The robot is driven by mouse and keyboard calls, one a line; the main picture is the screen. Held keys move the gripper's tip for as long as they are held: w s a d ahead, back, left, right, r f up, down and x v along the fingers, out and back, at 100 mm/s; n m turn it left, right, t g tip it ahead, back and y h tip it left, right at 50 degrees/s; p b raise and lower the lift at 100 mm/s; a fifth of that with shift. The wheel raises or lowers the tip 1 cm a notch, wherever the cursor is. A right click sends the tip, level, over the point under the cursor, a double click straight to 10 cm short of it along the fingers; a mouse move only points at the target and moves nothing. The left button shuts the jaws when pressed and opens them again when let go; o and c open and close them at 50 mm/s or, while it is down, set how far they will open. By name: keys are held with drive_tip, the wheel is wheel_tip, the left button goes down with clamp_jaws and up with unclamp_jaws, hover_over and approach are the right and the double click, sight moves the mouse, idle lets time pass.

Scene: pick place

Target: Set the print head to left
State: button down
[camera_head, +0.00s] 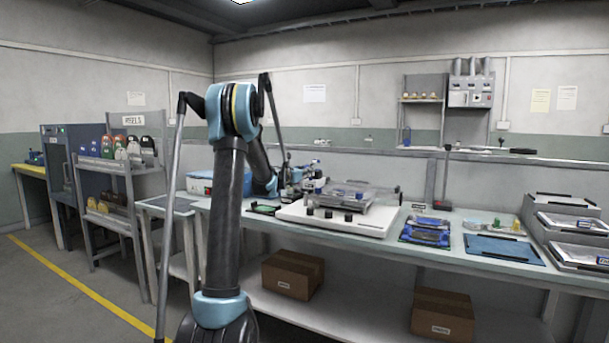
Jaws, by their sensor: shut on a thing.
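A white stencil printer (337,221) stands on the long bench, with a clear frame and blue and black fittings on top. Its print head (350,190) seems to be the raised part across the top; its exact position is hard to make out. My gripper (291,189) is at the upper left side of the printer, small and partly hidden by my arm. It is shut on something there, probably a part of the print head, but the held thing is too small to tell. The printer's back left corner is partly hidden behind my gripper.
Blue-framed trays (427,231) and a blue mat (502,249) lie right of the printer. Stacked trays (570,225) stand at the far right. A blue and white box (199,183) is left of my arm. Cardboard boxes (292,275) sit on the lower shelf.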

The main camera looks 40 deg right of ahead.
drive_tip(key=c, duration=1.4)
unclamp_jaws()
drive_tip(key=shift+w+a, duration=0.2)
drive_tip(key=shift+w, duration=0.2)
drive_tip(key=shift+s, duration=0.1)
drive_tip(key=shift+s+a, duration=0.1)
drive_tip(key=v, duration=1.1)
drive_tip(key=shift+s+a+f, duration=0.1)
drive_tip(key=shift+a, duration=0.25)
